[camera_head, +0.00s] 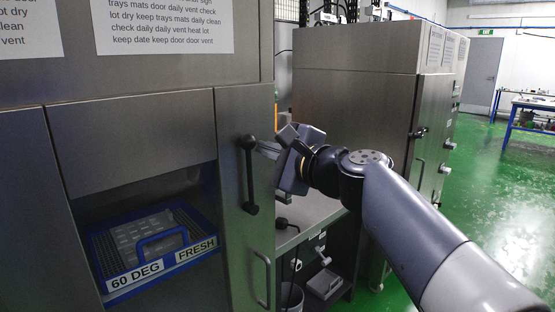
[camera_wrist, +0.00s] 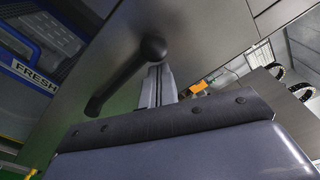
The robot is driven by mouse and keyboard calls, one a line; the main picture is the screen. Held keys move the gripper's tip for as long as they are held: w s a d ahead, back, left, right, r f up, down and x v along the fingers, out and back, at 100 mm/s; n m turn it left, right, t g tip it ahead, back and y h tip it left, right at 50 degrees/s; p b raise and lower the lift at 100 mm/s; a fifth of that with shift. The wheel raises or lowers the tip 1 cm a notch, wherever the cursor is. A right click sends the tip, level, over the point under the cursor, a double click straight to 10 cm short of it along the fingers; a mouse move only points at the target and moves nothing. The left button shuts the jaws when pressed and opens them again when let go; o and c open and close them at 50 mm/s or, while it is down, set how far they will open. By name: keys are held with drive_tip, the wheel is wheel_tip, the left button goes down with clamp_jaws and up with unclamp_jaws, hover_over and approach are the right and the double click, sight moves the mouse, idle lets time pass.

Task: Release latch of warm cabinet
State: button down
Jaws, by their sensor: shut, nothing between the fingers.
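The steel cabinet (camera_head: 231,128) with an open bay stands at the left in the head view. A black lever-like handle (camera_head: 250,180), likely the latch, hangs nearly upright on its narrow right panel. In the wrist view the handle (camera_wrist: 122,78) runs slantwise, its rounded knob end near the fingers. My gripper (camera_head: 262,148) is at the handle's upper end, with its fingers shut and nothing between them. In the wrist view the fingertips (camera_wrist: 157,72) are right beside or behind the knob; I cannot tell whether they touch it.
A blue tray (camera_head: 163,272) labelled 60 DEG and FRESH sits in the bay. A curved steel pull handle (camera_head: 263,278) is below the black one. Another steel cabinet (camera_head: 350,100) stands behind my arm. Green floor (camera_head: 490,190) is open at the right.

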drive_tip(key=shift+s+a+n, duration=0.25)
drive_tip(key=shift+s+n, duration=0.1)
drive_tip(key=shift+n, duration=0.05)
idle(0.4)
drive_tip(key=shift+b, duration=0.3)
